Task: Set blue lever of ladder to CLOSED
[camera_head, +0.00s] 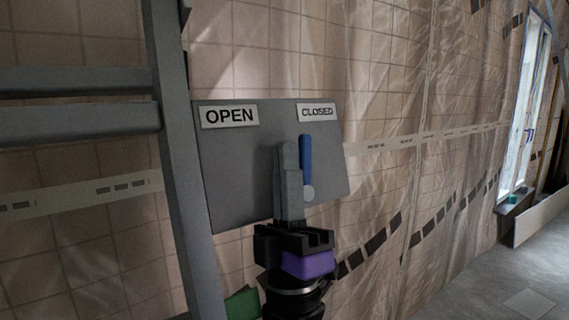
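The blue lever (306,156) is on a grey panel (240,165) beside the ladder (180,170). It stands nearly upright from a round grey pivot (308,192), its upper end just below the CLOSED label (318,112). The OPEN label (229,115) is at the panel's upper left. My gripper (289,152) points upward in front of the panel, just left of the lever in the picture. Its grey fingers are together, with no gap showing and nothing seen between them. They hide part of the panel and the lever's left edge. I cannot tell whether they touch the lever.
The ladder's grey rail and rungs (80,118) fill the left side. A tiled wall (380,90) under clear sheeting runs behind the panel. A bright window (522,110) is at the right. The floor (500,275) at lower right is mostly clear.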

